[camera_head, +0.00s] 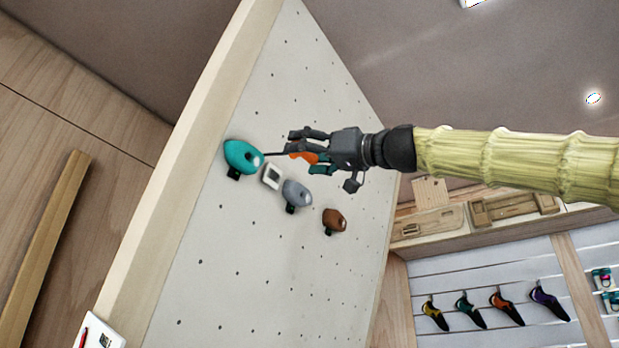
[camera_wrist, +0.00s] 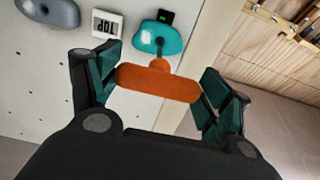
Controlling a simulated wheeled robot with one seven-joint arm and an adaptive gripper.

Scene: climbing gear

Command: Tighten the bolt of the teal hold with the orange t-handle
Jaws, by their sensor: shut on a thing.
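The teal hold (camera_head: 241,156) is fixed on the grey climbing wall, near its left edge. My gripper (camera_head: 306,150) is shut on the orange t-handle (camera_head: 304,156). Its thin dark shaft points left to the hold's middle. In the wrist view the orange handle (camera_wrist: 158,83) lies crosswise between the two fingers. The teal hold (camera_wrist: 158,38) is beyond it, with the shaft running to the hold's bolt area. The bolt itself is hidden there, and I cannot tell whether the tip is seated in it.
A small white display (camera_head: 272,176), a grey hold (camera_head: 296,194) and a brown hold (camera_head: 334,220) are on the wall right of the teal hold. Climbing shoes (camera_head: 502,306) hang at the lower right. The wall below the holds is clear.

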